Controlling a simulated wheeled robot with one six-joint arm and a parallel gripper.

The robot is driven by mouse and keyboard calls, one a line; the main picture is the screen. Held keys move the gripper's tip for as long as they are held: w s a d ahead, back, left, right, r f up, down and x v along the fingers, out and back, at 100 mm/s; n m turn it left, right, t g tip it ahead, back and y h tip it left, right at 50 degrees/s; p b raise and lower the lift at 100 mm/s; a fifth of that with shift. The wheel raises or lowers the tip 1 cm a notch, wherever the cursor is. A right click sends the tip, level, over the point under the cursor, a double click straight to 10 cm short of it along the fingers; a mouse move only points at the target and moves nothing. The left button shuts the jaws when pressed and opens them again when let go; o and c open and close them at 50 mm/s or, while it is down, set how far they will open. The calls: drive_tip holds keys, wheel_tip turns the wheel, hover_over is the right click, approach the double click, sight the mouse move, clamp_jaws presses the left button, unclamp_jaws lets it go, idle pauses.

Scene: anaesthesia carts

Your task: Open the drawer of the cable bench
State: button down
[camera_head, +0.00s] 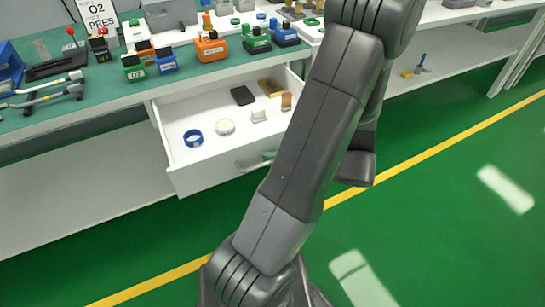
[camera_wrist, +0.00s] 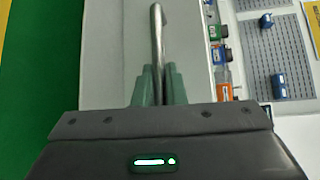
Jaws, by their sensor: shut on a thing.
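The drawer (camera_head: 205,176) of the bench is white and stands pulled out in the head view, its inside showing. The drawer's handle (camera_wrist: 157,35) is a grey metal bar in the wrist view. My gripper (camera_wrist: 158,85) has green fingers, shut on this handle from both sides. In the head view my arm hides most of the gripper and the right part of the drawer front. In the drawer lie a blue ring (camera_head: 193,138), a white round piece (camera_head: 225,127), a dark block (camera_head: 242,95) and several other small items.
A white lower shelf (camera_head: 90,180) runs below. The green floor in front is clear, with a yellow line (camera_head: 440,138).

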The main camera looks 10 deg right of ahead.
drive_tip(key=c, duration=1.8)
unclamp_jaws()
drive_tip(key=shift+o, duration=0.2)
drive_tip(key=shift+d, duration=0.15)
drive_tip(key=p+v, duration=0.1)
drive_tip(key=v, duration=1.2)
drive_tip(key=shift+s+d, duration=0.2)
drive_tip(key=shift+s, duration=0.05)
drive_tip(key=shift+r, duration=0.1)
drive_tip(key=b+x, duration=0.1)
drive_tip(key=x, duration=1.2)
drive_tip(key=shift+w+a, duration=0.4)
